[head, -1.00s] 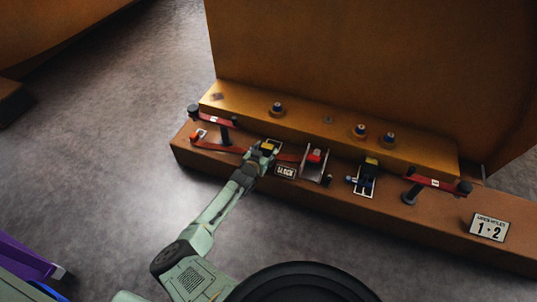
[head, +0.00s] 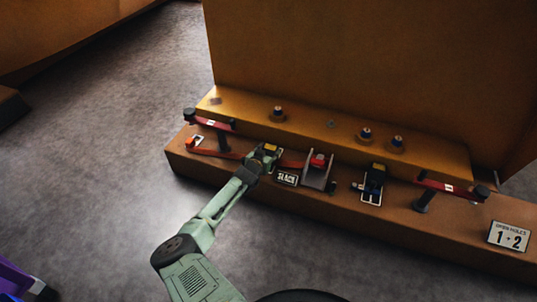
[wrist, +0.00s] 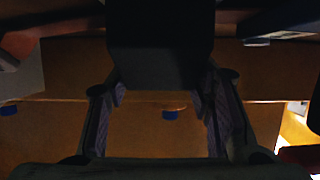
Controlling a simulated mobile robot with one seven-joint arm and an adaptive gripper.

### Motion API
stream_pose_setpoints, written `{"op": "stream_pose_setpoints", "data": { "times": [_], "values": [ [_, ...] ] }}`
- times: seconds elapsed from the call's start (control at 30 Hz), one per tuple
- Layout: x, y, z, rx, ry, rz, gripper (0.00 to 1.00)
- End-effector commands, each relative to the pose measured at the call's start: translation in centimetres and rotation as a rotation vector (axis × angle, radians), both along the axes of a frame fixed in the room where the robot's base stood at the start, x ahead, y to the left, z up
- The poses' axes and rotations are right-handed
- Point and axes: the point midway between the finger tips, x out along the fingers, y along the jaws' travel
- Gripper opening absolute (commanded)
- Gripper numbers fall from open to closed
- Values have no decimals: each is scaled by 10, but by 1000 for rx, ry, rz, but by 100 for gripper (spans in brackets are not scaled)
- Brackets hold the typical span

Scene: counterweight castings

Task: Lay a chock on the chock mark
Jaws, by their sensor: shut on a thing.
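My gripper (head: 265,155) reaches over the front ledge, near the middle-left. In the wrist view, its two fingers (wrist: 162,88) stand either side of a dark block (wrist: 160,45), which looks like the chock, and are shut on it. In the head view a yellow patch (head: 270,148) shows at the fingertips; most of the held thing is hidden by the gripper. To the right, a dark blue piece with a yellow top (head: 374,180) stands over a white-outlined mark (head: 371,201) on the ledge. I cannot tell whether this outline is the chock mark.
A sign (head: 287,179) and a grey bracket with a red top (head: 317,170) are close right of my gripper. Red bars (head: 210,122) (head: 450,187) on dark posts stand at both sides. Knobs (head: 278,115) sit on the step behind. A large orange casting (head: 350,60) rises behind. A numbered sign (head: 508,236) is at right.

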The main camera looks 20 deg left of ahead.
Motion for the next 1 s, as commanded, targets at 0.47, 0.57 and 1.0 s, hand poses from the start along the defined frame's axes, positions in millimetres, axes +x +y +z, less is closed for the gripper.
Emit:
{"op": "stream_pose_setpoints", "data": {
  "times": [0.47,0.57,1.0],
  "values": [
    [0,0,-2,0,0,0,64],
    [0,0,-3,0,0,0,68],
    [-9,2,9,0,1,3,68]
  ]
}}
